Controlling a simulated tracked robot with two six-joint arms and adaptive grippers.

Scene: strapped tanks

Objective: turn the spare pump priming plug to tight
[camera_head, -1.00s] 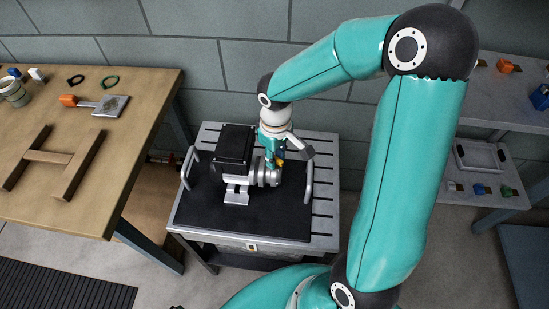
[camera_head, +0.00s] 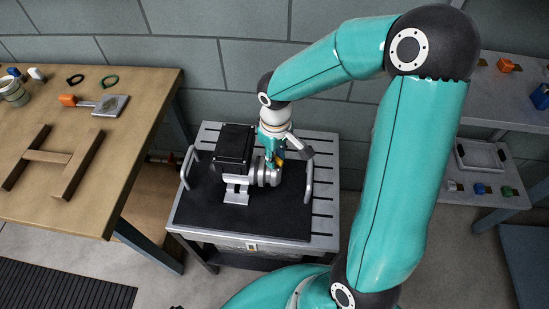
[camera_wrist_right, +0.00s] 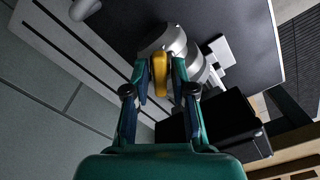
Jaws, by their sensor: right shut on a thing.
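The spare pump (camera_head: 233,150) has a black box-shaped motor and a grey rounded pump body. It sits on the black mat of a metal cart. My right gripper (camera_head: 274,157) points down at the pump body's top, at the right end of the pump. In the right wrist view, the fingers of my right gripper (camera_wrist_right: 160,72) are closed on the yellow priming plug (camera_wrist_right: 159,82), with the grey pump body (camera_wrist_right: 175,42) just beyond it. The plug's seat is partly hidden by the fingers. My left gripper is not in view.
The cart (camera_head: 325,215) has a slotted top and a raised handle at each side. A wooden workbench (camera_head: 150,100) with an H-shaped wooden frame (camera_head: 60,158) stands at the left. Grey shelves (camera_head: 490,118) with small coloured parts stand at the right. A block wall is behind.

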